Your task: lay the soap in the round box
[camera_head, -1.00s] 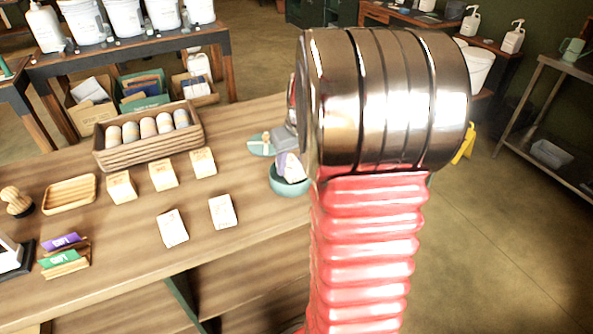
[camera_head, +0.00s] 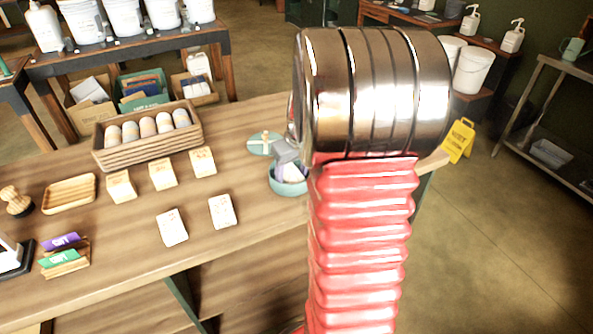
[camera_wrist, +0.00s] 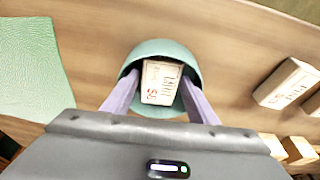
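The round box (camera_head: 287,188) is a small teal bowl on the wooden counter, just left of my arm. In the wrist view the box (camera_wrist: 157,48) shows from above, with a pale soap bar (camera_wrist: 161,82) with red and dark lettering within its rim. The soap also shows in the head view (camera_head: 294,174), partly hidden by my gripper. My gripper (camera_wrist: 160,78) has its two purple fingers reaching into the box on either side of the soap. A gap shows at the left finger, so it looks open around the soap. A teal lid with a pale knob (camera_head: 264,143) lies behind the box.
Several wrapped soaps (camera_head: 222,211) stand on the counter to the left. A wooden crate of rounded bars (camera_head: 150,140) and a slatted wooden dish (camera_head: 69,193) are farther left. A green sheet (camera_wrist: 35,70) lies beside the box in the wrist view.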

